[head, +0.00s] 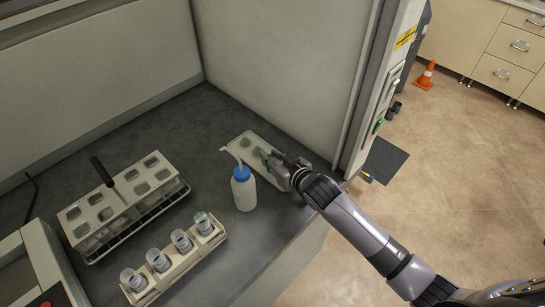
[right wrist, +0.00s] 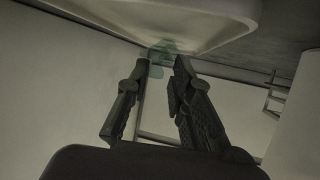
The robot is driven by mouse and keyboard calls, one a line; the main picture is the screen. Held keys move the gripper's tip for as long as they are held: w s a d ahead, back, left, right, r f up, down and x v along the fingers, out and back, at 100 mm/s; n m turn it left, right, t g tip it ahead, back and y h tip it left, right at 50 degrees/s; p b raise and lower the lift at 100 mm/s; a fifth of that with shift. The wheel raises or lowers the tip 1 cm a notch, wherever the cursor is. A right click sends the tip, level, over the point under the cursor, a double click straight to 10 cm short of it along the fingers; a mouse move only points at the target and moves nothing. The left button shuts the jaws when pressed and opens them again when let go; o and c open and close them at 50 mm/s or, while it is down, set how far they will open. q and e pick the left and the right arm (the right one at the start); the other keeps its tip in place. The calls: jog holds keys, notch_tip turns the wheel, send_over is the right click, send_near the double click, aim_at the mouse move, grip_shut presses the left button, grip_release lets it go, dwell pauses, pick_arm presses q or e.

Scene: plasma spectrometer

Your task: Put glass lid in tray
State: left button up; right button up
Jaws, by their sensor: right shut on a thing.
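My right gripper (head: 270,158) is over the right part of a small white tray (head: 275,182) on the dark worktop. It is shut on a greenish, see-through glass lid (head: 262,153). In the right wrist view the lid (right wrist: 158,68) shows faintly between the fingertips, just by the tray's pale rim (right wrist: 215,38). Whether the lid touches the tray is hard to tell. Another greenish round lid (head: 245,142) lies in the tray's left part. My left gripper is not in view.
A white wash bottle with a blue cap (head: 244,190) stands close in front of the tray. A rack with several glass vessels (head: 178,262) is at the front, one with a greenish lid on top (head: 201,216). A larger white rack (head: 100,222) stands left. The enclosure wall (head: 285,70) rises behind.

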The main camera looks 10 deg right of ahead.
jog(key=shift+f+b, duration=0.3)
jog(key=shift+f, duration=0.3)
jog(key=o, duration=0.7)
jog(key=shift+s+f, duration=0.2)
jog(key=shift+o, duration=0.2)
jog(key=shift+r, duration=0.1)
jog(key=shift+r, duration=0.35)
jog(key=shift+s+r, duration=0.15)
jog(key=v, duration=1.1)
jog(key=shift+s+d+r+b, duration=0.15)
jog(key=shift+r+b, duration=0.2)
jog(key=shift+r, duration=0.05)
